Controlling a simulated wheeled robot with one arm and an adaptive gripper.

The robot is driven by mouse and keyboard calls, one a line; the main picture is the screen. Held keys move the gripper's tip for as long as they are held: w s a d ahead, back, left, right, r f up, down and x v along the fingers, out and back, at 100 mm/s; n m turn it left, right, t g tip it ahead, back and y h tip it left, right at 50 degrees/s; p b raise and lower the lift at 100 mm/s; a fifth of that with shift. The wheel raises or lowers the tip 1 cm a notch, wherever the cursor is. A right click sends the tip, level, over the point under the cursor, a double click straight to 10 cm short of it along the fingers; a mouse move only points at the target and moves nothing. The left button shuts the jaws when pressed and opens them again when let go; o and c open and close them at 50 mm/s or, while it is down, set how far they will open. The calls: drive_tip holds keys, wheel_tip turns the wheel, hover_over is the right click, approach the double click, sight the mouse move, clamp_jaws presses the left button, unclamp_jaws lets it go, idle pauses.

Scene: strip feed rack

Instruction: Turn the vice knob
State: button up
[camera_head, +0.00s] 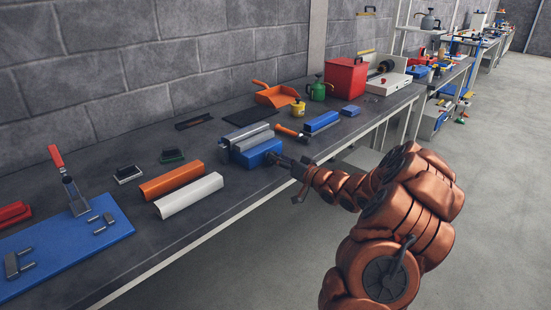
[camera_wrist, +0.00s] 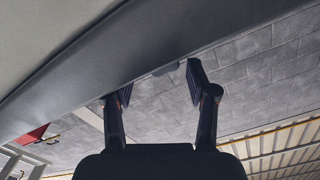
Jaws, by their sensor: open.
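The vice (camera_head: 262,152), a blue body with grey jaws, stands near the front edge of the bench. Its knob cannot be made out clearly; the dark end of my arm is at that spot. My gripper (camera_head: 297,168) is just to the right of the vice's front, at the bench's front edge. In the wrist view my gripper (camera_wrist: 155,88) shows two dark fingers spread apart, with nothing held between them. A small grey shape lies beyond the fingertips there; I cannot tell what it is.
On the bench (camera_head: 125,215), an orange bar (camera_head: 171,181) and a white bar (camera_head: 189,195) lie left of the vice. The floor (camera_head: 270,260) in front is clear.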

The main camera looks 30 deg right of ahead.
drive_tip(key=shift+x, duration=1)
drive_tip(key=shift+f, duration=0.1)
drive_tip(key=shift+c, duration=0.4)
